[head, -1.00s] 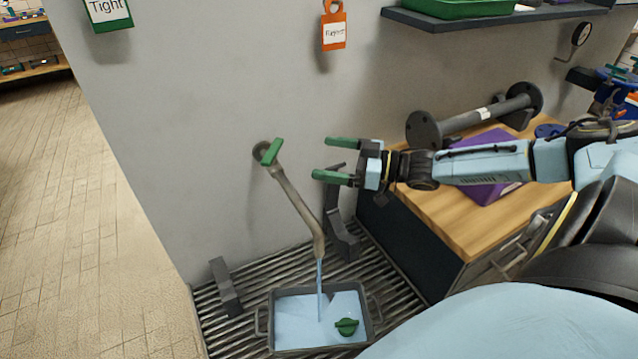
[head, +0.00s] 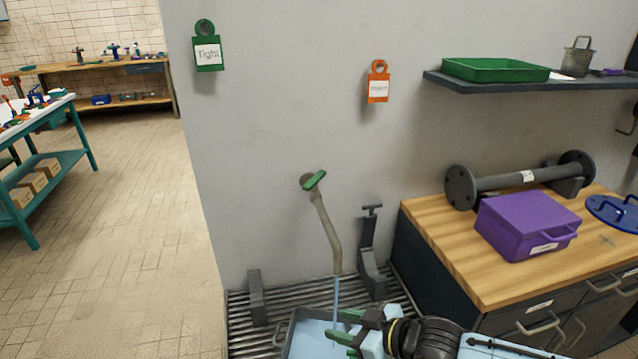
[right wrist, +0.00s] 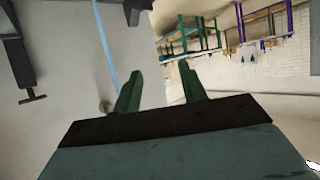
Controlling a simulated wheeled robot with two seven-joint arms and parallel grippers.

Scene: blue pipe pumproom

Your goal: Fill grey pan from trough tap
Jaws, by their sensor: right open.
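The trough tap (head: 328,220) is a bent metal spout on the grey wall, with a green lever handle (head: 314,180) at its top. A blue water stream (head: 337,290) runs from the spout down to the grey pan (head: 290,330), which stands on the slatted trough and holds pale blue water. The stream also shows in the right wrist view (right wrist: 104,45). My right gripper (head: 336,326) is open and empty, low over the pan beside the stream; its arm hides the pan's right side. In the right wrist view its fingers (right wrist: 160,85) are apart with nothing between. My left gripper is out of view.
Dark brackets (head: 257,298) (head: 371,255) stand on the trough at either side. A wooden-topped cabinet (head: 450,240) with a purple box (head: 527,225) and a flanged pipe (head: 525,178) is at right. Green (head: 208,55) and orange (head: 378,88) tags hang on the wall.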

